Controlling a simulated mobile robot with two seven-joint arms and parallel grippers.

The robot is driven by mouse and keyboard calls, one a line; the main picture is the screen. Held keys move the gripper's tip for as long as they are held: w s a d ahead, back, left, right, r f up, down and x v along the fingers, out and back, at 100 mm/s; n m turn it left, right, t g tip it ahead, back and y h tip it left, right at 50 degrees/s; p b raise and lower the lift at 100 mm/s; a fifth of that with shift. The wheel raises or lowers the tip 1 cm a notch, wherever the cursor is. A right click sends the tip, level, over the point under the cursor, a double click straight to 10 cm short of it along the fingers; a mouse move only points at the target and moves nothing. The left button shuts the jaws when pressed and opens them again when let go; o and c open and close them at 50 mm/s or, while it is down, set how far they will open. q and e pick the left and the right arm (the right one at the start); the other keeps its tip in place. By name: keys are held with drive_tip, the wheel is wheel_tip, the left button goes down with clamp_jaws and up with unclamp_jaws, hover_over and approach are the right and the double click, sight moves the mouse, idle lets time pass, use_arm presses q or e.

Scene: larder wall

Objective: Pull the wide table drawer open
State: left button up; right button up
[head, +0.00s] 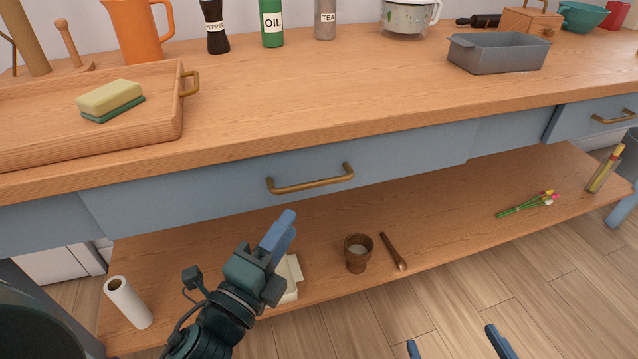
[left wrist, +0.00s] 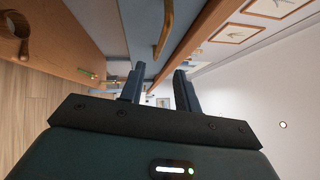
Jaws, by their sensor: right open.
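The wide drawer has a blue-grey front (head: 400,165) under the wooden tabletop and looks shut. Its brass bar handle (head: 312,181) is in the middle of the front; the handle also shows at the top of the left wrist view (left wrist: 163,38). My left gripper (head: 282,228) is below and in front of the handle, apart from it. In the left wrist view its two fingers (left wrist: 158,85) stand apart with nothing between them. My right gripper (head: 456,342) shows only its two separated fingertips at the bottom edge, over the floor, well away from the drawer.
A wooden tray (head: 150,135) with a sponge (head: 110,98) stands on the tabletop, and a grey tin (head: 497,55) at right. The lower shelf (head: 450,215) holds a paper roll (head: 127,303), a wooden cup (head: 357,255) and flowers (head: 527,205). A second drawer handle (head: 613,117) is far right.

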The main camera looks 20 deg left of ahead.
sight(317, 184)
use_arm(q)
drive_tip(key=x, duration=1.1)
drive_tip(key=shift+p, duration=0.3)
drive_tip(key=shift+c, duration=0.3)
clamp_jaws()
